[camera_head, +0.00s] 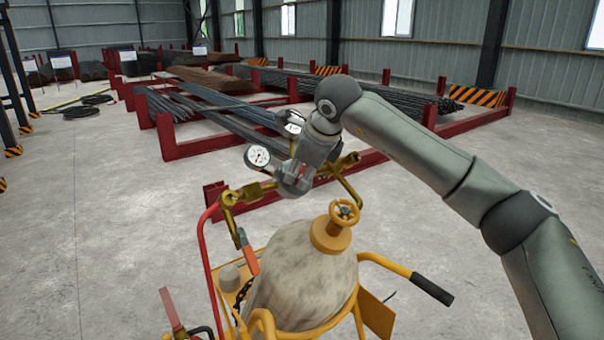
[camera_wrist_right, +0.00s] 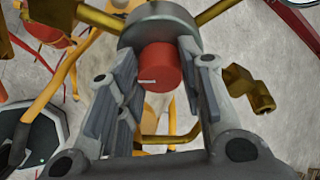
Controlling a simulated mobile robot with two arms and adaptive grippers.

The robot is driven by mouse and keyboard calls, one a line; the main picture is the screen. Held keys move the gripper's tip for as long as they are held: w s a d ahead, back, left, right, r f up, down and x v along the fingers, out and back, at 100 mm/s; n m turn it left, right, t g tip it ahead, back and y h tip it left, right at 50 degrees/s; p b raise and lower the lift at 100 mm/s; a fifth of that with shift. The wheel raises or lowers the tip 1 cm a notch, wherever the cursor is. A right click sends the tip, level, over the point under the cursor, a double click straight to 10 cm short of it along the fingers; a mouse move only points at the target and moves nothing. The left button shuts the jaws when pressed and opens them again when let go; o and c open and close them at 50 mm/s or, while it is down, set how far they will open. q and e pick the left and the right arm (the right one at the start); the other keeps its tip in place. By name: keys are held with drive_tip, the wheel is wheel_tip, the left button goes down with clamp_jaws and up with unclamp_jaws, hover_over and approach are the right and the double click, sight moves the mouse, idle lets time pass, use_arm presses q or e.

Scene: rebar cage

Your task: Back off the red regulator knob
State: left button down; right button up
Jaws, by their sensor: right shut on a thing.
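The red regulator knob (camera_wrist_right: 160,68) shows in the right wrist view, a short red cylinder with a small white mark, fixed to the round grey regulator body (camera_wrist_right: 158,25). My right gripper (camera_wrist_right: 156,78) has its fingers on both sides of the knob and is shut on it. In the head view my right gripper (camera_head: 292,180) is over the brass regulator, beside a white-faced gauge (camera_head: 257,157), and it hides the knob. A second gauge (camera_head: 293,128) is partly covered by my wrist. My left gripper is not in view.
A red hose (camera_head: 205,250) and a red-handled lever (camera_head: 252,262) are to the left.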

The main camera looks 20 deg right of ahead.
drive_tip(key=shift+r, duration=0.1)
idle(0.3)
drive_tip(key=o, duration=1)
drive_tip(key=shift+o, duration=0.2)
drive_tip(key=a+v, duration=0.1)
drive_tip(key=v, duration=1)
drive_tip(key=shift+s+d+r, duration=0.3)
drive_tip(key=shift+s+d, duration=0.1)
drive_tip(key=shift+d, duration=0.1)
